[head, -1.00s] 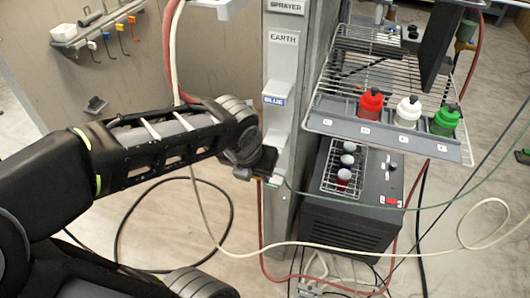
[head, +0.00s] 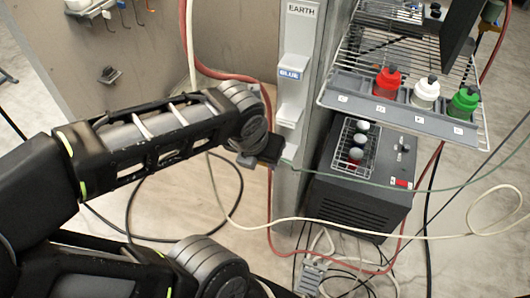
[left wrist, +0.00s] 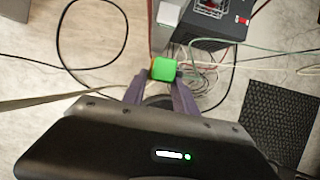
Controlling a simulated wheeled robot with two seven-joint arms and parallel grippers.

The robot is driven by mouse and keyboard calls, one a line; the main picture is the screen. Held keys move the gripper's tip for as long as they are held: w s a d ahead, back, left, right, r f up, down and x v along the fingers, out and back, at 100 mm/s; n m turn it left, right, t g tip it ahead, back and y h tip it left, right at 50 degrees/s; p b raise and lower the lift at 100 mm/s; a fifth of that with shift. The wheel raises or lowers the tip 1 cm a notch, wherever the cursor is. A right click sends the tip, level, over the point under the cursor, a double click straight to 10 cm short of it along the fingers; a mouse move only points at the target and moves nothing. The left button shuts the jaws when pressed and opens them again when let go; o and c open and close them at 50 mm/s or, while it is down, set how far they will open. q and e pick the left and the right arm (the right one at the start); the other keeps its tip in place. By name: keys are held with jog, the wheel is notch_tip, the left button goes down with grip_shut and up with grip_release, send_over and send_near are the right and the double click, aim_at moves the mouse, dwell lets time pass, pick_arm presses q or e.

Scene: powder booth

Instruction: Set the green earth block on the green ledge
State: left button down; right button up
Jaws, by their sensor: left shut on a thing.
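My left gripper (left wrist: 160,84) is shut on the green earth block (left wrist: 163,70), which shows bright green between the fingertips in the left wrist view. In the head view my left gripper (head: 264,152) is beside the lower part of the grey post (head: 306,60). The block is mostly hidden there. The post bears an EARTH sign (head: 302,9), a ledge with a BLUE label (head: 289,75) and a white ledge (head: 290,113) below it. I cannot make out a clear green ledge label. My right gripper is not in view.
A wire rack (head: 400,110) with red (head: 387,82), white (head: 425,93) and green (head: 463,103) bottles stands right of the post. Below it is a dark unit (head: 365,195). A green cable (head: 400,187) and a red hose (head: 268,200) pass near my gripper.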

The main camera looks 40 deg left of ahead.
pick_arm(q)
jog(key=shift+w, duration=0.1)
dwell(0.3)
jog(key=shift+w+d+n+y, duration=0.2)
jog(key=shift+w+n+y, duration=0.1)
jog(key=shift+w+n, duration=0.25)
jog(key=w+d+f+n+g, duration=0.2)
jog(key=w+d+n, duration=0.1)
jog(key=w+n, duration=0.2)
jog(key=w+d+f+n+g+y, duration=0.1)
jog(key=w+d+f+n+g, duration=0.1)
jog(key=n, duration=0.6)
jog(key=w+d+f+n+g+p, duration=0.1)
jog(key=w+d+f+n+g, duration=0.1)
jog(key=w+d+f+n, duration=0.2)
jog(key=w+d+n, duration=0.2)
jog(key=w+n, duration=0.1)
jog(key=w, duration=0.1)
jog(key=shift+g+y, duration=0.3)
jog(key=shift+g, duration=0.1)
jog(key=shift+w+n, duration=0.1)
jog(key=shift+n, duration=0.15)
jog(key=n+g+h, duration=0.1)
jog(key=n, duration=0.4)
